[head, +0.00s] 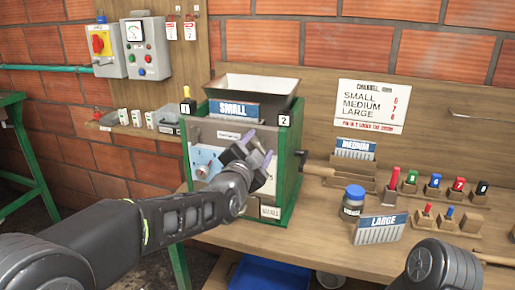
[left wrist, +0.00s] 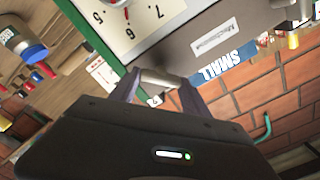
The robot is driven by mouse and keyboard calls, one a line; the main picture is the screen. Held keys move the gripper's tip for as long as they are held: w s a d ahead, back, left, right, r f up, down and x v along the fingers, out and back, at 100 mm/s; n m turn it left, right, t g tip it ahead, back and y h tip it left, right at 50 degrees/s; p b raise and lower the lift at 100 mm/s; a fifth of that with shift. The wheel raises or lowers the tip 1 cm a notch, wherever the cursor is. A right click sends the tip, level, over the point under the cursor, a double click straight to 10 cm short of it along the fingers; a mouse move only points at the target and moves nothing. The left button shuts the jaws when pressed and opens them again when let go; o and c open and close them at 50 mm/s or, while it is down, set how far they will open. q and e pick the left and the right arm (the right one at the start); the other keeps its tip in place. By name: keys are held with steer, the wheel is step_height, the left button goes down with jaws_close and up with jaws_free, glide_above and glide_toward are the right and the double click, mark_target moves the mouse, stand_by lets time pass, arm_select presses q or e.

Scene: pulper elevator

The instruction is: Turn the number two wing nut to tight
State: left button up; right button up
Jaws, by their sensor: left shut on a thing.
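The green-framed pulper (head: 294,165) stands on the bench with a "2" label (head: 284,121) at its top right corner. My left gripper (head: 253,152) is at the right part of the pulper's front face, below that label, and hides what it holds in the head view. In the left wrist view my left gripper (left wrist: 158,90) is shut on a short grey metal piece, seemingly the number two wing nut (left wrist: 160,78). A small "2" tag (left wrist: 154,101) shows just behind it. How tight the nut is cannot be told. My right gripper is out of view.
A SMALL plate (head: 233,109) sits below the hopper (head: 258,85). A blue-capped jar (head: 353,201) and LARGE plate (head: 381,229) stand right on the bench.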

arm_select(q)
steer(key=m, duration=0.4)
steer(key=shift+d+f+m, duration=0.15)
steer(key=shift+m, duration=0.15)
steer(key=shift+f+m, duration=0.1)
steer(key=shift+m, duration=1.9)
steer(key=o, duration=1.4)
steer(key=b+v, duration=0.1)
steer(key=v, duration=0.7)
